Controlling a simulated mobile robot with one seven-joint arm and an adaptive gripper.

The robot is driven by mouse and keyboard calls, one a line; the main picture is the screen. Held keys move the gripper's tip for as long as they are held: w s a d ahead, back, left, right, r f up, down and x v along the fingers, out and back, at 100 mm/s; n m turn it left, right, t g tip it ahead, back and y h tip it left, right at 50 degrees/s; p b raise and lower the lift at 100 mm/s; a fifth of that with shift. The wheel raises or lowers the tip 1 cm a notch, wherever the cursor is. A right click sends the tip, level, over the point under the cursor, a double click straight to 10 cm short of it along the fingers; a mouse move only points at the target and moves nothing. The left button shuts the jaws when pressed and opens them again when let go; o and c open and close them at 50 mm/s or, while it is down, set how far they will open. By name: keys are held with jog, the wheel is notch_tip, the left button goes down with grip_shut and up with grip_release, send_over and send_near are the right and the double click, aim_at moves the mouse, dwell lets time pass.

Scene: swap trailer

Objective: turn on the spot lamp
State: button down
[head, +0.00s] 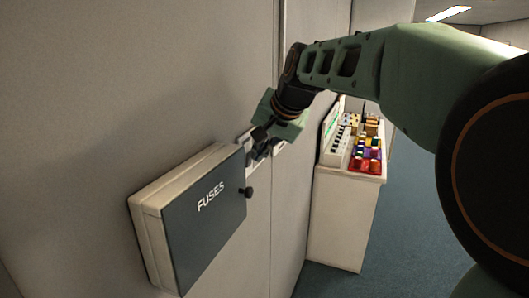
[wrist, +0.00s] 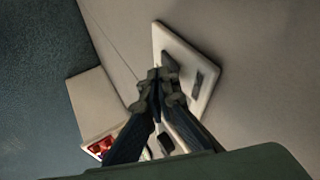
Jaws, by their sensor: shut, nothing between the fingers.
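A white switch plate (wrist: 205,70) is on the wall in the wrist view, with dark rockers (wrist: 196,88) on it. In the head view a pale plate (head: 280,146) shows on the wall, partly hidden behind my gripper (head: 260,150). My gripper (wrist: 157,78) is shut and empty, its tips at the plate's left edge in the wrist view. I cannot tell whether they touch it. Another dark switch-like piece (wrist: 166,143) shows between the fingers. No spot lamp can be made out, and the rockers' positions are unclear.
A grey fuse box (head: 200,215) marked FUSES, with a black knob (head: 247,191), juts from the wall just left of my gripper. A pale cabinet (head: 335,220) with colourful small items (head: 367,155) stands to the right. Blue floor lies open beyond.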

jog(key=shift+a, duration=0.1)
dwell(0.3)
jog(key=shift+w+a+r, duration=0.15)
jog(key=shift+a+r, duration=0.15)
jog(key=shift+a, duration=0.2)
jog(key=shift+r+p, duration=0.8)
jog(key=shift+p, duration=0.05)
jog(key=shift+d, duration=0.1)
